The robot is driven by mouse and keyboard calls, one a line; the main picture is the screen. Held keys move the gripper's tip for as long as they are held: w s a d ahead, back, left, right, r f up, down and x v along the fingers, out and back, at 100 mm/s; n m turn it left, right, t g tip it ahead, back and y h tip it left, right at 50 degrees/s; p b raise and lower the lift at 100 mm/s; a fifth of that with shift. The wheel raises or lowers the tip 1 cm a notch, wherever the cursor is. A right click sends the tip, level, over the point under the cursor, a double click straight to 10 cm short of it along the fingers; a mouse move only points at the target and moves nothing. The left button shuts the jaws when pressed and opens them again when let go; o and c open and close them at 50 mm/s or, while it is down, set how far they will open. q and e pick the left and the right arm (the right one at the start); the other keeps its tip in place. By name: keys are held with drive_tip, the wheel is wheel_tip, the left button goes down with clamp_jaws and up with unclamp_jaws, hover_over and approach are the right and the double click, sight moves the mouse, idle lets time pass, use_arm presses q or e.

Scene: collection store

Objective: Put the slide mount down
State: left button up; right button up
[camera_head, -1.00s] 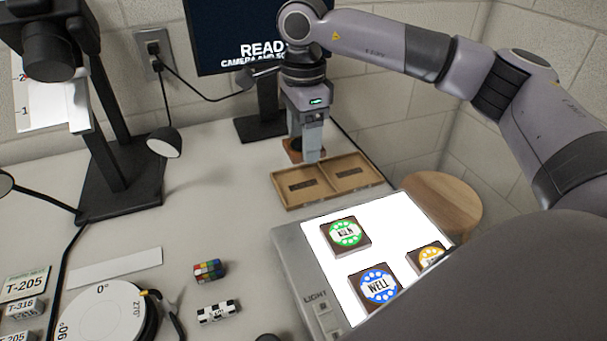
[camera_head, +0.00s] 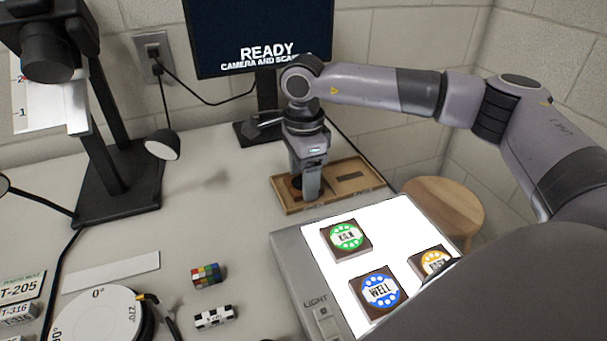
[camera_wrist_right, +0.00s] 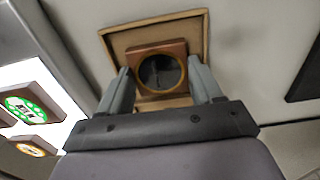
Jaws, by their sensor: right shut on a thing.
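My right gripper (camera_head: 310,194) points down over the left compartment of the wooden two-compartment tray (camera_head: 335,200). It is shut on the slide mount (camera_head: 295,184), a brown square frame with a round dark window. In the right wrist view the slide mount (camera_wrist_right: 172,50) sits between the two fingers (camera_wrist_right: 163,85), inside the outline of the tray (camera_wrist_right: 117,42). Whether the mount touches the tray floor cannot be told. The fingers hide part of it in the head view. My left gripper is not in view.
A monitor (camera_head: 260,30) stands behind. The tray's right compartment looks empty.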

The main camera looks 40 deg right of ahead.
drive_tip(key=o, duration=0.8)
drive_tip(key=shift+f, duration=0.1)
drive_tip(key=shift+c, duration=0.2)
drive_tip(key=shift+r, duration=0.2)
wheel_tip(320, 180, up, 12)
drive_tip(key=p, duration=0.2)
